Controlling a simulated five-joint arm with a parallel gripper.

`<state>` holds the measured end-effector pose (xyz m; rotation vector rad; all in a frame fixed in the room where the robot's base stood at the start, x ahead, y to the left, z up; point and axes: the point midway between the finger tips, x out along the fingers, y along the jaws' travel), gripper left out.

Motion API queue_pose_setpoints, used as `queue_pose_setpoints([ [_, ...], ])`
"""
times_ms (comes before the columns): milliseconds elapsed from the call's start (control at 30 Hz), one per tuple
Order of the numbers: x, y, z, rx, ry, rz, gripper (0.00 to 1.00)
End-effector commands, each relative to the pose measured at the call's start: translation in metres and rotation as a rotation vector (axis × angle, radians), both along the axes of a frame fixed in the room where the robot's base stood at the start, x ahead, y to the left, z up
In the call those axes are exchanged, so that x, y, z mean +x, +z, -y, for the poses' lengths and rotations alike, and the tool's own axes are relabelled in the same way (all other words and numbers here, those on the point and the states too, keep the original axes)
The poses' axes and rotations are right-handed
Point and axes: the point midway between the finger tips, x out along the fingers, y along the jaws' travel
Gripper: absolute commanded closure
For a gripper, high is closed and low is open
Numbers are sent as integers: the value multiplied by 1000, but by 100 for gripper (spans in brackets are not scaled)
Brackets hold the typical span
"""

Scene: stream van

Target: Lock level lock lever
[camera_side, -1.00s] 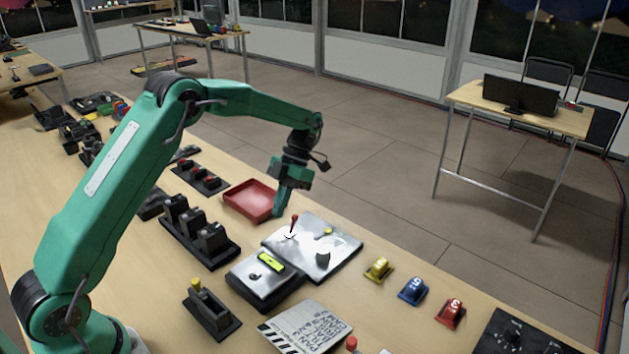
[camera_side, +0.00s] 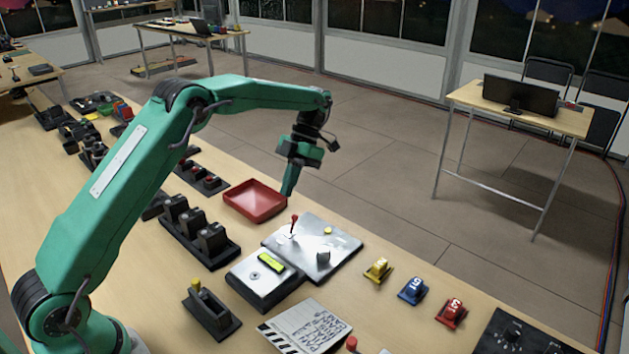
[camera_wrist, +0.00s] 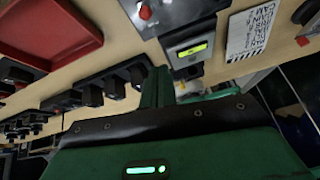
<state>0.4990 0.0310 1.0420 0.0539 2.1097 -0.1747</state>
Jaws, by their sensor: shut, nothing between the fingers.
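A silver plate (camera_side: 338,250) lies on the bench and carries a red-tipped lever (camera_side: 294,224), which stands up near the plate's far left edge. Next to the plate is a grey box with a yellow-green level window (camera_side: 271,262). My gripper (camera_side: 288,194) is shut and empty, pointing down in the air behind the plate, near the right corner of the red tray. It is apart from the lever. In the wrist view, the closed green fingers (camera_wrist: 157,85) show below the level window (camera_wrist: 192,50), and the lever's red tip (camera_wrist: 145,12) is at the top.
A red tray (camera_side: 255,204) lies left of the plate. Black switch blocks (camera_side: 200,230) stand left of the level box. A clapperboard (camera_side: 308,326) is in front. Yellow, blue (camera_side: 413,291) and red numbered switches line the right. The air around my gripper is clear.

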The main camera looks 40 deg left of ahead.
Motion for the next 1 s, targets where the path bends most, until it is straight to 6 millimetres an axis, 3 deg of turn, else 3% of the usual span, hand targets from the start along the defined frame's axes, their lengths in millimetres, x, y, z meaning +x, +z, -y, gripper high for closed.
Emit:
queue_pose_setpoints([
  [500,27,21,2,3,-2,0,100],
  [1000,34,28,2,4,-2,0,100],
])
